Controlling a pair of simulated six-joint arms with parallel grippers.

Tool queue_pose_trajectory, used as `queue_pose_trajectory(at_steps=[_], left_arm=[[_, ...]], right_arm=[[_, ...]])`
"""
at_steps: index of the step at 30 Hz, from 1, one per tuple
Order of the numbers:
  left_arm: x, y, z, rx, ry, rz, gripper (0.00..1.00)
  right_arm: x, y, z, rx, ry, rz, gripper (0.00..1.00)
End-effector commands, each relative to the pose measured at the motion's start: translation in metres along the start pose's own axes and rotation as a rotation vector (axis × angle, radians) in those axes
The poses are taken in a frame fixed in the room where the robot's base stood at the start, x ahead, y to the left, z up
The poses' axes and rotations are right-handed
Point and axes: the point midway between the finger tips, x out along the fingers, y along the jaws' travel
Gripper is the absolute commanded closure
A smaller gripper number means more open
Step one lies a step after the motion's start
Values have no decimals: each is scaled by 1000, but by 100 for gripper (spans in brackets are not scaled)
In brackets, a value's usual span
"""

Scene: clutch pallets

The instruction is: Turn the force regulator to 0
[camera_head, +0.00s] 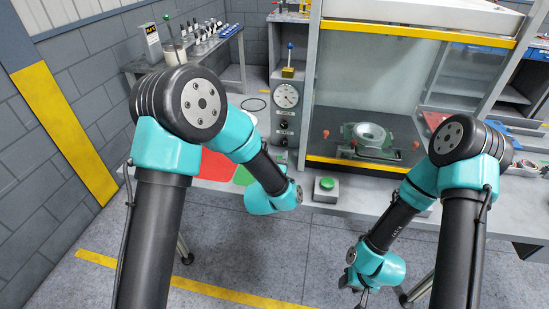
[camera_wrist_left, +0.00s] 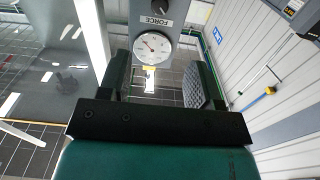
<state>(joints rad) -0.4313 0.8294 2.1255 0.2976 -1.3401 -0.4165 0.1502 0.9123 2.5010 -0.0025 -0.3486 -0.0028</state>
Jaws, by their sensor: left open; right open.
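The force regulator is a black knob (camera_wrist_left: 160,6) beside a FORCE label, cut by the top edge of the left wrist view. Next to it is a round white gauge (camera_wrist_left: 152,48) with a red needle off centre. In the head view the gauge (camera_head: 286,96) sits on a grey column, with dark knobs (camera_head: 284,124) below it. My left gripper (camera_wrist_left: 155,84) is open and empty, its fingers pointing toward the column, apart from the knob. Its fingers are hidden in the head view. My right gripper (camera_head: 364,296) hangs low at the right, away from the column.
A press with a glass front (camera_head: 372,80) stands right of the column, with a clutch part (camera_head: 370,134) inside. A green button box (camera_head: 326,189) sits at the table's front edge. Red and green mats (camera_head: 217,165) lie left, partly behind my left arm.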

Motion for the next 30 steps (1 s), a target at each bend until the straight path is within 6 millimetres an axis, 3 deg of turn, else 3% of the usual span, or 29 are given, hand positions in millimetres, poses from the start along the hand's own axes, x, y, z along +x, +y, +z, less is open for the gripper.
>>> queue_pose_trajectory(at_steps=[4,17,23,30], left_arm=[[-8,0,0,0,1,0,42],[-7,-3,0,25,1,5,42],[-2,-14,-1,191,9,42,42],[6,-30,-2,547,49,129,42]], right_arm=[[0,0,0,0,0,0,57],[0,0,0,0,0,0,57],[0,0,0,0,0,0,57],[0,0,0,0,0,0,57]])
